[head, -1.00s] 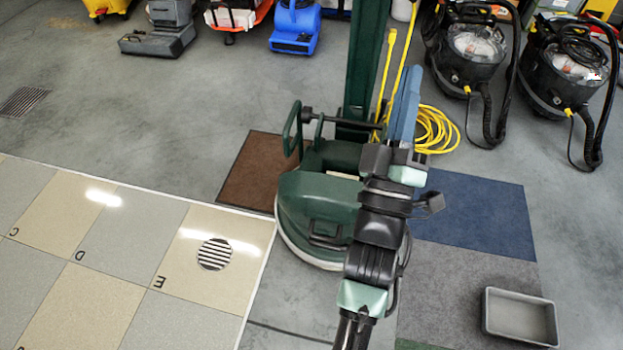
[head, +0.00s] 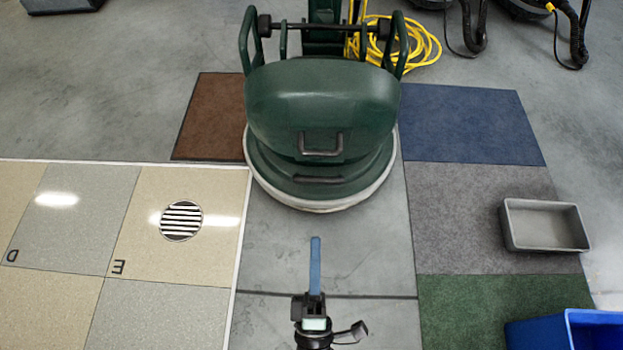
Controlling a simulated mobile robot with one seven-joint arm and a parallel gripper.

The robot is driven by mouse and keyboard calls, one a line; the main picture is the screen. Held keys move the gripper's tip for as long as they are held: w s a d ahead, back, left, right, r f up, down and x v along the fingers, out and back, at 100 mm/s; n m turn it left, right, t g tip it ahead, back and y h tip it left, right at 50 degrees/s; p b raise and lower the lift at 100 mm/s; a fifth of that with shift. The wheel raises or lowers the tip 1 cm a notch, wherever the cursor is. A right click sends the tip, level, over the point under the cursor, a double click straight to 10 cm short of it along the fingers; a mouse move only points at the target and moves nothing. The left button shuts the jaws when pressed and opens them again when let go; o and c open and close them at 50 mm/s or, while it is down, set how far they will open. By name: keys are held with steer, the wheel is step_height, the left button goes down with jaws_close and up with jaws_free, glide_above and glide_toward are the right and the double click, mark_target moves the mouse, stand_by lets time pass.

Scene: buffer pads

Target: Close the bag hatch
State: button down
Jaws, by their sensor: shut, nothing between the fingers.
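The dark green floor machine (head: 285,110) stands upright ahead of me on a round base with a pale rim. Its rounded front cover, which looks like the bag hatch (head: 350,100), carries a dark bar handle (head: 320,145) facing me. No open gap shows around the cover from this view, but I cannot tell whether it is fully shut. My gripper (head: 315,242) is shut and empty, its blue fingers pointing ahead. It appears at the lower middle, in front of the machine and apart from it.
A brown mat (head: 208,115) lies left of the machine; blue, grey and green mats lie right. A grey tray (head: 545,225) and a blue bin (head: 575,332) are at the right. A yellow cord (head: 415,45) coils behind. Bare floor lies between gripper and machine.

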steer(key=b, duration=0.3)
glide_toward(320, 136)
step_height(320, 136, up, 3)
steer(key=shift+w+a+r, duration=0.15)
steer(key=shift+w+a, duration=0.1)
steer(key=shift+w, duration=0.35)
